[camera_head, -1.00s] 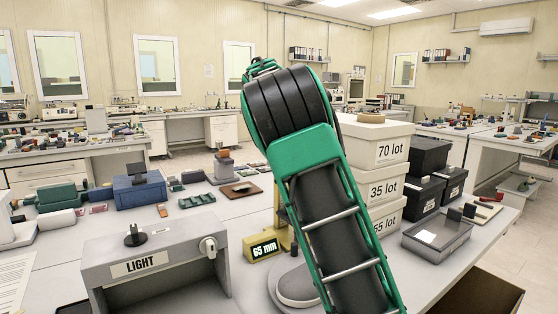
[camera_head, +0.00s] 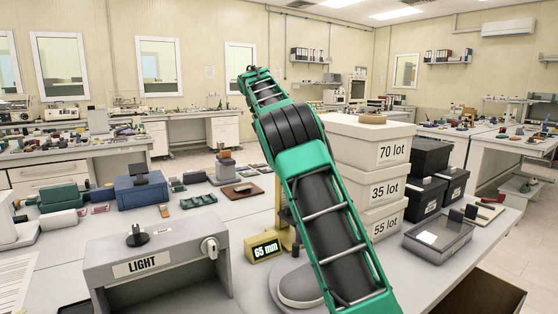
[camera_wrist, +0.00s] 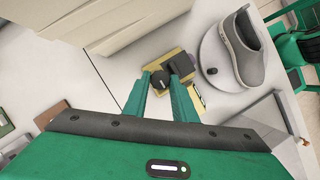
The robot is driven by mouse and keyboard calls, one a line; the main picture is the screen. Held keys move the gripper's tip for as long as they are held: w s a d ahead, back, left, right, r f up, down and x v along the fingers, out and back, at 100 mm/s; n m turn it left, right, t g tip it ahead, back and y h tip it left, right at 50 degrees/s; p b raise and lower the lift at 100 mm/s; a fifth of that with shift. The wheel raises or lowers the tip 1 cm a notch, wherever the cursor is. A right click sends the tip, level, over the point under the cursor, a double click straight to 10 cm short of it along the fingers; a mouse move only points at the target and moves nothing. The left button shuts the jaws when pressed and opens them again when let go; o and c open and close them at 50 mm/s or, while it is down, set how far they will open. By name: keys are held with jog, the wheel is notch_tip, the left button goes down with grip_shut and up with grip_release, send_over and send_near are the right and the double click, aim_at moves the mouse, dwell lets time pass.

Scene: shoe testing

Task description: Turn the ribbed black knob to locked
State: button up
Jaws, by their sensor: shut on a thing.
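The ribbed black knob (camera_wrist: 160,80) is a dark round piece on a yellow gauge (camera_wrist: 188,75). It sits between the two green fingertips of my gripper (camera_wrist: 159,84) in the wrist view, and the gripper is shut on it. A second dark block (camera_wrist: 182,64) stands just right of the knob. In the head view the yellow gauge (camera_head: 264,247) shows a "65 mm" display. My arm hides the knob and gripper there. The knob's markings are too small to read.
A grey shoe (camera_wrist: 240,50) stands on a round pale plate (camera_wrist: 212,78) close to the gauge. White lot boxes (camera_head: 368,185) are stacked right of my arm. A grey LIGHT box (camera_head: 155,262) stands at the left front. Small items lie on the bench behind it.

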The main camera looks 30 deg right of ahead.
jog(key=shift+w+d+m, duration=0.1)
jog(key=shift+w+m, duration=0.1)
jog(key=shift+m, duration=0.4)
jog(key=o, duration=1)
jog(key=shift+o, duration=0.2)
jog(key=shift+s, duration=0.1)
